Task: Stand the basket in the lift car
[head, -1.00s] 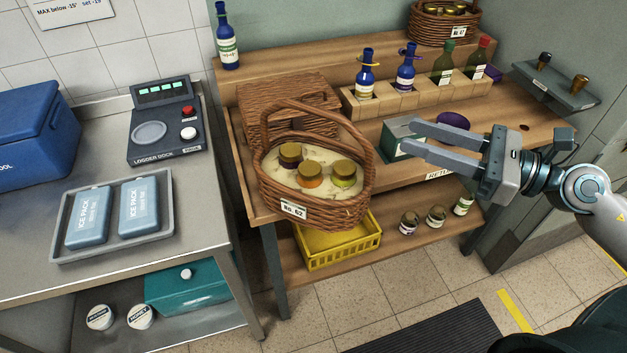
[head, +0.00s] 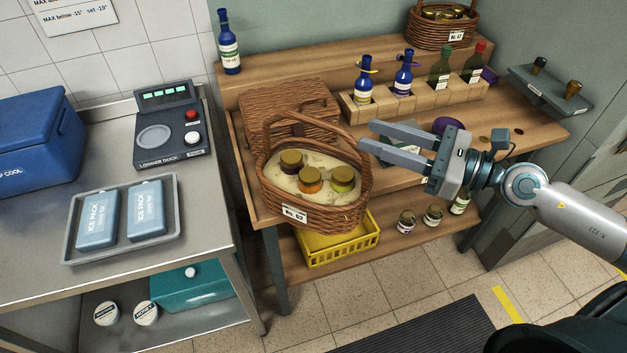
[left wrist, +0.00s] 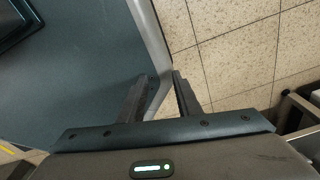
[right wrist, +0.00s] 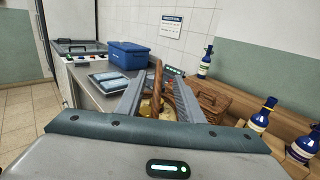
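The wicker basket labelled No. 62 (head: 330,215) stands upright on the near edge of the wooden bench, its arched handle raised. It holds three gold-lidded jars (head: 311,180) on pale lining. My right gripper (head: 367,136) is open and empty, just right of the handle, fingers pointing left towards it. In the right wrist view the basket's handle (right wrist: 157,75) shows between the fingertips, apparently still beyond them. My left gripper (left wrist: 160,76) is open and empty above a dark surface's edge and the floor; it is not in the head view. No lift car can be identified.
A closed wicker hamper (head: 290,108) stands directly behind the basket. Bottles in a wooden rack (head: 425,108) and another basket (head: 440,28) are farther back. A yellow crate (head: 340,240) is below. A steel table (head: 195,230) with an ice-pack tray stands left.

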